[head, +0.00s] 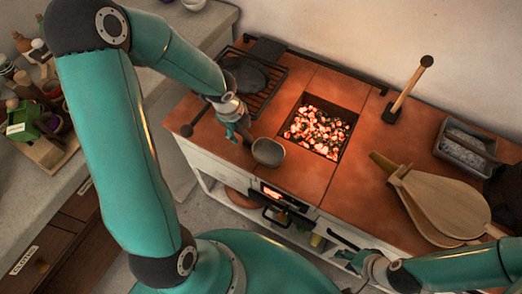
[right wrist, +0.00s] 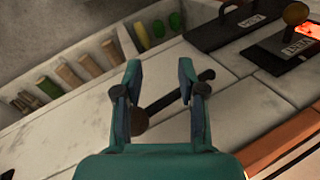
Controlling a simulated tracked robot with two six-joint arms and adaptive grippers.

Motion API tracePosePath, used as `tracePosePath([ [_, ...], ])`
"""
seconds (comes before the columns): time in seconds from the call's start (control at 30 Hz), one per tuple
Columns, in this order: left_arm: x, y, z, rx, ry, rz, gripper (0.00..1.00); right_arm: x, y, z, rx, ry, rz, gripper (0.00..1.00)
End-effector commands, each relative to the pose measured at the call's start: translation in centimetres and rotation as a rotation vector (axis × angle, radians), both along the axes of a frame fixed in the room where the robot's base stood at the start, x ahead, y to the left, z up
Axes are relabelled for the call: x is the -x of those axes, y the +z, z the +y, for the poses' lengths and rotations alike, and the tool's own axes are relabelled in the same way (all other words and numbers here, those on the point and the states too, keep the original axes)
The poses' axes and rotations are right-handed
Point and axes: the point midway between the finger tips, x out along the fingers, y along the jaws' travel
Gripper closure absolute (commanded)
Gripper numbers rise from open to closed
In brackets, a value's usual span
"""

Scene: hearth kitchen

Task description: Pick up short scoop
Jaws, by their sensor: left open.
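A short scoop (head: 268,152) with a grey round bowl lies on the terracotta hearth top, left of the ember pit. Its handle points up-left toward my left gripper (head: 240,132), which is open and very close to that handle. I cannot tell whether the fingers touch it, as the gripper hides part of the handle. My right gripper (head: 362,262) is low at the front of the hearth. In the right wrist view its two fingers (right wrist: 162,88) are apart, with nothing held between them.
Glowing embers (head: 318,130) fill the pit. A black grill rack (head: 262,88) lies behind my left gripper. Bellows (head: 440,205), a wood-handled tool (head: 408,88) and a metal bin (head: 465,145) stand right. In the right wrist view, a dark ball-ended lever (right wrist: 165,100) appears behind the fingers.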

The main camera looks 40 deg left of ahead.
Motion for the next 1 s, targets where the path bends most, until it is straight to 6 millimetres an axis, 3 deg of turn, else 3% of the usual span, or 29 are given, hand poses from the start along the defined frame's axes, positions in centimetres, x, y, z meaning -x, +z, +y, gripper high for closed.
tracePosePath([
  [0.1,-0.16,-0.90,0.00,0.000,0.000,0.000,0.47,0.00,-0.37,0.00,0.000,0.000,0.000,0.60],
  [0.33,-0.20,-0.84,0.01,0.000,0.001,-0.001,0.49,0.00,-0.30,0.00,0.000,0.000,0.000,0.60],
  [0.63,-0.19,-0.82,0.01,0.000,0.001,-0.001,0.99,0.00,-0.31,0.00,0.000,0.000,0.000,0.60],
  [1.0,-0.19,-0.65,0.03,0.000,0.001,-0.002,1.00,0.00,-0.22,0.01,0.000,0.000,0.000,0.60],
])
